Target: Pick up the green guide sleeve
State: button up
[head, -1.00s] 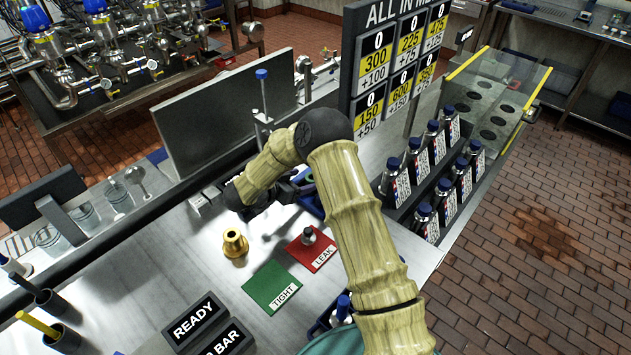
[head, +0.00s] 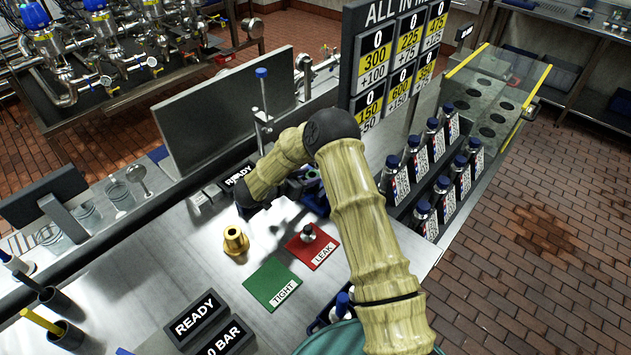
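I cannot clearly make out a green guide sleeve. A blue bin (head: 314,202) behind my arm holds small parts, with a hint of green among them, partly covered by the arm. My gripper (head: 293,190) is a dark shape beyond my wrist, at the near left side of this bin. It is small and shadowed, so I cannot tell whether its fingers are open or shut, or whether they touch anything.
A brass flanged part (head: 235,242) stands on the steel bench. A green TIGHT mat (head: 270,283) and a red LEAK mat (head: 318,252) with a small metal fitting (head: 308,232) lie nearby. Bottles (head: 397,180) stand in rows at right. A grey panel (head: 220,115) rises behind.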

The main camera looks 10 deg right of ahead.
aim_at(306, 178)
jog(key=shift+r, duration=0.2)
notch_tip(306, 178, up, 18)
jog(key=p, duration=1.4)
jog(key=shift+f, duration=0.1)
jog(key=shift+c, duration=1.1)
jog(key=shift+w+f, duration=0.1)
